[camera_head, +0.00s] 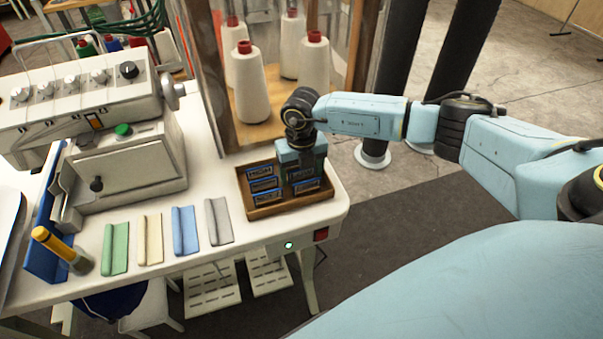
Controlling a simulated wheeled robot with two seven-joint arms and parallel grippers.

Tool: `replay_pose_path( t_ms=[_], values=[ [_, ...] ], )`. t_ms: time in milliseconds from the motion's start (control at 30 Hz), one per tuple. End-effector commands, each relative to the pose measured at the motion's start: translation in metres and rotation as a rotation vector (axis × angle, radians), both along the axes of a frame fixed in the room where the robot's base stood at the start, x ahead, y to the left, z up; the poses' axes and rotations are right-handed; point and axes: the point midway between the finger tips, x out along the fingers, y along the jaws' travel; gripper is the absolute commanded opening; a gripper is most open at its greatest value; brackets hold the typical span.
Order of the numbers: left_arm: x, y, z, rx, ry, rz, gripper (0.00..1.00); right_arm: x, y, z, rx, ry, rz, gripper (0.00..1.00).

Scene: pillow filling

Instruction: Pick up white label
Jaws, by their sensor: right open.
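My right gripper (301,178) points down over a brown wooden tray (290,209) at the right end of the white sewing table. It is open, with its fingers at or among the small items in the tray. The tray holds several small dark blue labels (264,184) with pale print. I cannot make out a plainly white label; the gripper hides part of the tray. Left of the tray lie folded strips: grey (218,221), blue (186,231), cream (150,239) and green (115,249). My left gripper is not in view.
A white sewing machine (130,168) stands at the back left. White thread cones (250,85) stand in a wooden case behind the tray. The table's right edge is close to the tray.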

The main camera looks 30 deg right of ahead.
Motion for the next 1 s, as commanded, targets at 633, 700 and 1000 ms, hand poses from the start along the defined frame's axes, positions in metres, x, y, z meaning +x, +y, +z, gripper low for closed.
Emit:
replay_pose_path(
  t_ms=[633, 700, 1000],
  values=[
    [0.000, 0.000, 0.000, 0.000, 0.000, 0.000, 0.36, 0.000, 0.000, 0.003, 0.001, 0.000, 0.000, 0.41],
    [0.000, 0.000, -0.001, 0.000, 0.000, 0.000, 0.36, 0.001, 0.000, 0.009, 0.001, -0.001, 0.000, 0.41],
    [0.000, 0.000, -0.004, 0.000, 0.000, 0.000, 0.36, 0.001, 0.000, 0.066, 0.001, -0.004, 0.002, 0.41]
  ],
)
